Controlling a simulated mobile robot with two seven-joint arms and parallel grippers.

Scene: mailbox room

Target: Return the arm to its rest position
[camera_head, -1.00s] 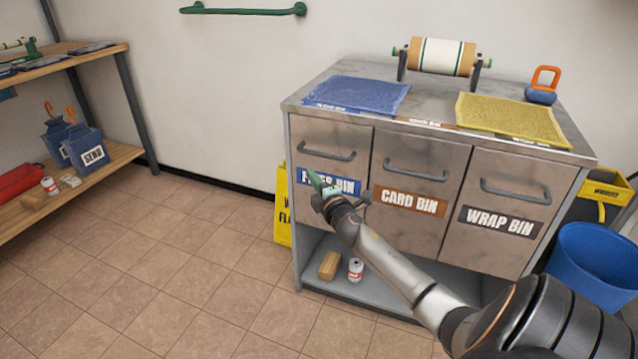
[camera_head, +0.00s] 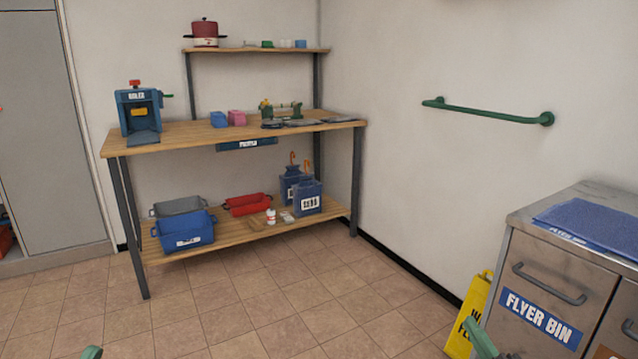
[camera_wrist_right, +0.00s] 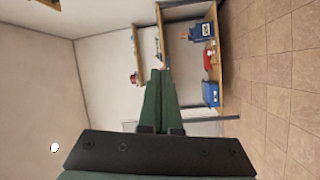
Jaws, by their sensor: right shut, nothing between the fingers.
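My right gripper (camera_head: 482,338) shows at the bottom right of the head view as a green finger in front of the yellow sign and the cabinet. In the right wrist view its green fingers (camera_wrist_right: 158,78) are together, shut, with nothing between them. The right arm itself is below the head view's edge. A green tip of my left gripper (camera_head: 92,352) just shows at the bottom left edge; the rest is hidden.
A metal cabinet with a FLYER BIN drawer (camera_head: 541,318) stands at the right, a blue mat (camera_head: 600,222) on top. A yellow sign (camera_head: 474,306) stands beside it. A wooden workbench (camera_head: 185,137) with blue and red bins below stands at the back. The tiled floor between is clear.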

